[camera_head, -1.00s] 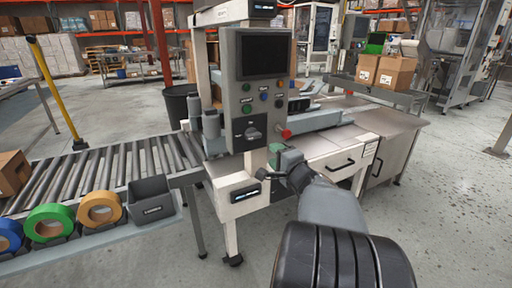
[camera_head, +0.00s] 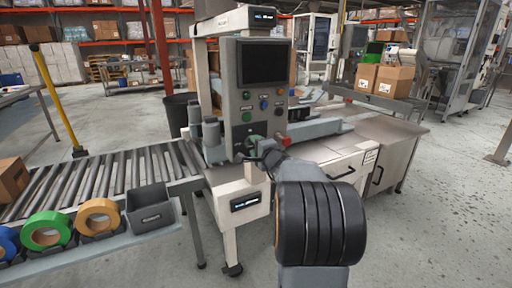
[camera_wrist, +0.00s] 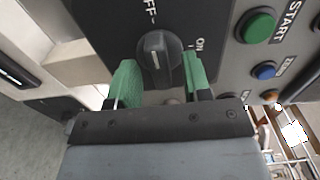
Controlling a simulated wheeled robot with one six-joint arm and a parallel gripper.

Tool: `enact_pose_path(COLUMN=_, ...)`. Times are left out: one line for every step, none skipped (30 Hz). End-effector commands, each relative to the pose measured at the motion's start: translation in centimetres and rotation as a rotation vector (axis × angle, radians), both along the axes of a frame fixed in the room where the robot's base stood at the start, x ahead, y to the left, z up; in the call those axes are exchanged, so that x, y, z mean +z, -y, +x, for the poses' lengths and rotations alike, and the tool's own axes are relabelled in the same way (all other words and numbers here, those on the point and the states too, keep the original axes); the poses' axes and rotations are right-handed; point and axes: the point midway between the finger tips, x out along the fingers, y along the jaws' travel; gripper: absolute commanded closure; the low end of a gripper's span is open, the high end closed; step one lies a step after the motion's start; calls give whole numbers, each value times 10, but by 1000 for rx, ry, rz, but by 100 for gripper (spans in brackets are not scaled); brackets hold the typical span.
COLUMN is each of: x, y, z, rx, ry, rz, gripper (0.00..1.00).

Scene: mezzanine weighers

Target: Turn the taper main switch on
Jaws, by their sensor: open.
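The taper's grey control panel (camera_head: 236,105) stands upright above the roller conveyor's end, with a dark screen and several buttons. The main switch, a dark rotary knob (camera_wrist: 159,60) on a black plate (camera_wrist: 110,30), shows in the wrist view. "OFF" is printed at its upper left and "ON" at its right. The white line on the knob points up in the picture, between the two labels. My gripper (camera_wrist: 158,85) is open, its green fingers on either side of the knob's lower part; I cannot tell whether they touch it. In the head view my gripper (camera_head: 258,148) hides most of the switch.
A green START button (camera_wrist: 257,26) and a blue button (camera_wrist: 264,71) lie right of the switch. A red knob (camera_head: 285,141) sticks out by the panel's right edge. Tape rolls (camera_head: 98,217) and a grey bin (camera_head: 150,207) line the conveyor's front. The floor at right is clear.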

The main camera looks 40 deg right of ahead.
Motion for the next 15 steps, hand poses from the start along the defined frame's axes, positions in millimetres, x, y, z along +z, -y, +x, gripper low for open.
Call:
enact_pose_path(x=0, y=0, z=1, rx=0, ry=0, rz=0, gripper=55)
enact_pose_path(x=0, y=0, z=1, rx=0, ry=0, rz=0, gripper=55)
enact_pose_path(x=0, y=0, z=1, rx=0, ry=0, rz=0, gripper=55)
enact_pose_path(x=0, y=0, z=1, rx=0, ry=0, rz=0, gripper=55)
enact_pose_path(x=0, y=0, z=1, rx=0, ry=0, rz=0, gripper=55)
enact_pose_path(x=0, y=0, z=1, rx=0, ry=0, rz=0, gripper=55)
enact_pose_path(x=0, y=0, z=1, rx=0, ry=0, rz=0, gripper=55)
enact_pose_path(x=0, y=0, z=1, rx=0, ry=0, rz=0, gripper=55)
enact_pose_path(x=0, y=0, z=1, rx=0, ry=0, rz=1, gripper=59)
enact_pose_path(x=0, y=0, z=1, rx=0, ry=0, rz=1, gripper=62)
enact_pose_path(x=0, y=0, z=1, rx=0, ry=0, rz=1, gripper=65)
enact_pose_path(x=0, y=0, z=1, rx=0, ry=0, rz=1, gripper=69)
enact_pose_path(x=0, y=0, z=1, rx=0, ry=0, rz=1, gripper=72)
enact_pose_path(x=0, y=0, z=1, rx=0, ry=0, rz=1, gripper=74)
enact_pose_path(x=0, y=0, z=1, rx=0, ry=0, rz=1, gripper=78)
